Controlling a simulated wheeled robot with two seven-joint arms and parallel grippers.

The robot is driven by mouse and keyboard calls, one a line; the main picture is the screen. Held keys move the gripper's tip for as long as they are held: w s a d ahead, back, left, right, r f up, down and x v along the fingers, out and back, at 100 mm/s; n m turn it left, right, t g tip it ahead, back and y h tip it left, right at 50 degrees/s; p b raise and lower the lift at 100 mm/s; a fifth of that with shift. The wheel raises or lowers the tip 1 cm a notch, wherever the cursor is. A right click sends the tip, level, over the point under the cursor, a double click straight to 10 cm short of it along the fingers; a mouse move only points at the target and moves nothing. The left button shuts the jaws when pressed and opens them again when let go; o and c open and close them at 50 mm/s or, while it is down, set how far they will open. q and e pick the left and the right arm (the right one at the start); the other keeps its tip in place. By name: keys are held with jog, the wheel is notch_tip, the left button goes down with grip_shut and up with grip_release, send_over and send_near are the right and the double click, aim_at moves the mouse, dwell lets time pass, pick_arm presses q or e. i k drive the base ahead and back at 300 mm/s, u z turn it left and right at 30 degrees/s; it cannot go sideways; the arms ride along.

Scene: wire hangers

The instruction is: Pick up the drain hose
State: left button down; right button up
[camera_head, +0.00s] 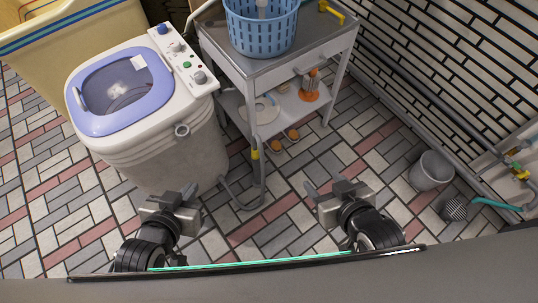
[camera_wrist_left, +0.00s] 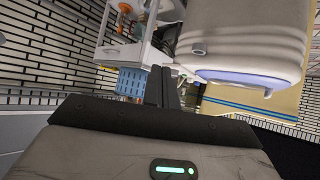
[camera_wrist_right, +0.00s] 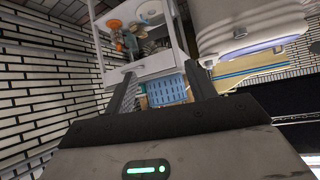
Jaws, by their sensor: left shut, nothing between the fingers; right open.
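The drain hose (camera_head: 240,200) is a grey tube that curves low over the floor beside the white washing machine (camera_head: 165,155). It bends up near the cart's front leg, where a yellow piece (camera_head: 255,152) shows. My left gripper (camera_head: 184,192) is shut and empty, in front of the machine and left of the hose. In the left wrist view its fingers (camera_wrist_left: 161,88) are together. My right gripper (camera_head: 324,187) is open and empty, right of the hose and apart from it. Its spread fingers (camera_wrist_right: 162,92) show in the right wrist view. I cannot make out the hose in either wrist view.
A metal cart (camera_head: 272,68) holding a blue basket (camera_head: 262,32) stands behind the hose. Orange items (camera_head: 311,88) sit on its lower shelf. A grey bucket (camera_head: 431,172) and pipes line the right wall.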

aim_at(254, 154)
jog(key=u, duration=1.95)
jog(key=k, duration=0.8)
jog(key=z, duration=1.4)
jog(key=i, duration=0.5)
jog(key=u, duration=1.9)
jog(key=k, duration=0.75)
jog(key=z, duration=1.55)
jog(key=i, duration=0.5)
jog(key=u, duration=0.1)
